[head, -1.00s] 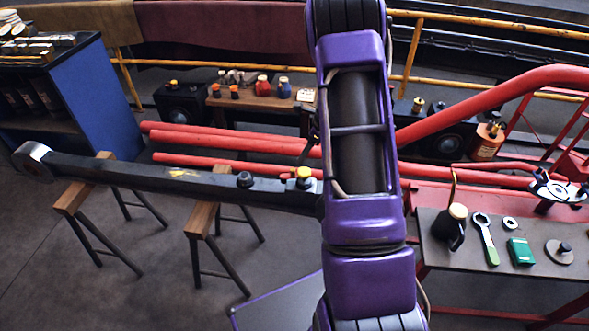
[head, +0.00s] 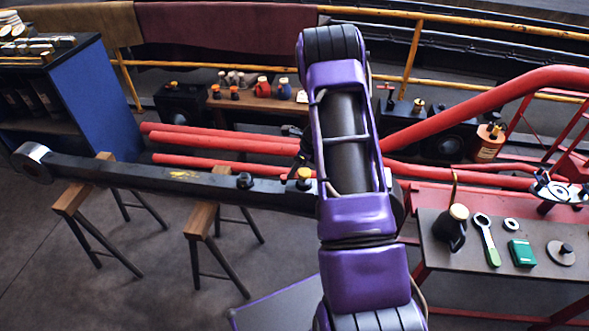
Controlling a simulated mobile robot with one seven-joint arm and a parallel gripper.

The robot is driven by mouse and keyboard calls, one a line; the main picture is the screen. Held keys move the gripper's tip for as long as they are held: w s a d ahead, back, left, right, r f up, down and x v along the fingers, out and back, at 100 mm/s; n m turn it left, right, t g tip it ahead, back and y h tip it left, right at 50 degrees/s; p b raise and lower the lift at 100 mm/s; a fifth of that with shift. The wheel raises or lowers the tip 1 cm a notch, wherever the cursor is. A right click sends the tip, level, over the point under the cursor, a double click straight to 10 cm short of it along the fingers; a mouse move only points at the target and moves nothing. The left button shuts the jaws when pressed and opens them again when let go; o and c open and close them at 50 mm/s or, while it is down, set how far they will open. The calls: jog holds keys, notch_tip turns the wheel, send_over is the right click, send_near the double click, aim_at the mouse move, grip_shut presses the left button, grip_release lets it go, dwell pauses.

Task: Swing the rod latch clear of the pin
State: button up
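The long dark rod (head: 140,175) lies nearly level across two trestles on the left, with an eye at its left end. A black knob (head: 244,180) and a yellow-topped fitting (head: 304,177) stand on its right part. I cannot tell which of these is the latch and which the pin. My purple arm covers the rod's right end. A small dark part (head: 303,152) shows at my arm's left edge, just above the yellow-topped fitting; it may be the end of my gripper. Its fingers cannot be made out, nor whether it touches anything.
Wooden-topped trestles (head: 203,218) hold the rod. Red rods (head: 225,143) run behind it. A bench (head: 440,262) at the right carries an oil can (head: 451,226), a green-handled wrench (head: 488,240) and a green box (head: 521,252). A blue cabinet (head: 100,95) stands at the far left.

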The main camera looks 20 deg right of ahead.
grip_shut()
jog(key=n+b, duration=0.1)
jog(key=w+n+g+y, duration=0.1)
jog(key=n, duration=0.1)
jog(key=shift+d+f+b, duration=0.15)
jog(key=shift+d+b, duration=0.05)
jog(key=shift+b, duration=0.15)
jog(key=n+b, duration=0.1)
jog(key=n, duration=0.1)
jog(key=w+n+g+b, duration=0.1)
jog(key=shift+n, duration=0.4)
jog(key=n+b, duration=0.1)
jog(key=w+n+g, duration=0.1)
jog(key=n, duration=0.1)
jog(key=shift+a+g+b, duration=0.2)
jog(key=shift+g+b, duration=0.1)
jog(key=shift+b, duration=0.1)
jog(key=shift+w+a+n+g+b, duration=0.15)
jog(key=shift+w+n+g+b, duration=0.15)
jog(key=shift+n, duration=0.55)
jog(key=shift+w+a+n+g+b, duration=0.15)
jog(key=shift+n+g+b, duration=0.15)
jog(key=shift+n, duration=0.55)
jog(key=shift+r, duration=0.2)
jog(key=shift+o, duration=1.9)
grip_release()
